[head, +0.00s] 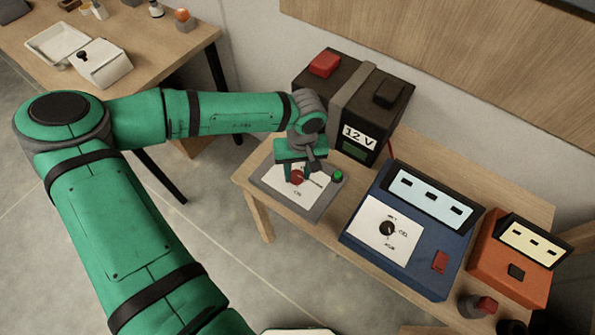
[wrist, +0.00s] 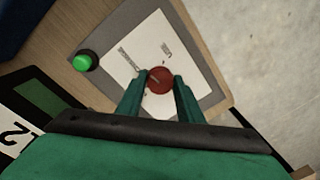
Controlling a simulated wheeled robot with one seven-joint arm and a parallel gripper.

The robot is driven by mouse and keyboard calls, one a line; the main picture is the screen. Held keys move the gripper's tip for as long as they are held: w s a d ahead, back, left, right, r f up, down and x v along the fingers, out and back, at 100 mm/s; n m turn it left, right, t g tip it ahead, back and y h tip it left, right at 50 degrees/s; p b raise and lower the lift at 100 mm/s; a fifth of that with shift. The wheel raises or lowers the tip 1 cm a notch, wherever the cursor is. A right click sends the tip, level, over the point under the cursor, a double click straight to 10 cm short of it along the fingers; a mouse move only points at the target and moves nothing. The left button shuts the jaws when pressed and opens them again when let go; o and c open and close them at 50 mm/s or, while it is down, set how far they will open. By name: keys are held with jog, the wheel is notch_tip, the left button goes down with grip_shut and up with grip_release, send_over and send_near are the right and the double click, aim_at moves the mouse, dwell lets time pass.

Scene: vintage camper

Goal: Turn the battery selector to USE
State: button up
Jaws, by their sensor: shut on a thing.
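The battery selector is a grey panel (head: 268,183) with a white label plate and a red round knob (head: 297,177) in its middle. The knob also shows in the wrist view (wrist: 159,80), with a pale pointer mark on it. My gripper (head: 297,174) reaches down over the panel, its two green fingers on either side of the knob. In the wrist view my gripper (wrist: 161,82) is shut on the knob. Small printed marks stand on the plate around the knob, too blurred to read surely. A green button or lamp (head: 338,175) sits at the panel's right corner.
A dark 12 V battery (head: 368,107) with red and black terminals stands just behind the panel. A blue box (head: 350,232) with a dial and an orange box (head: 488,272) stand to the right on the wooden table (head: 262,162). Another table (head: 183,60) is at upper left.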

aim_at(297, 178)
jog(key=m, duration=0.6)
jog(key=shift+t, duration=0.3)
jog(key=m, duration=0.6)
jog(key=shift+a, duration=0.15)
jog(key=o, duration=1.1)
jog(key=shift+s, duration=0.1)
jog(key=shift+c, duration=0.2)
notch_tip(297, 178, up, 11)
jog(key=shift+s+d, duration=0.2)
jog(key=shift+s, duration=0.1)
jog(key=shift+f, duration=0.15)
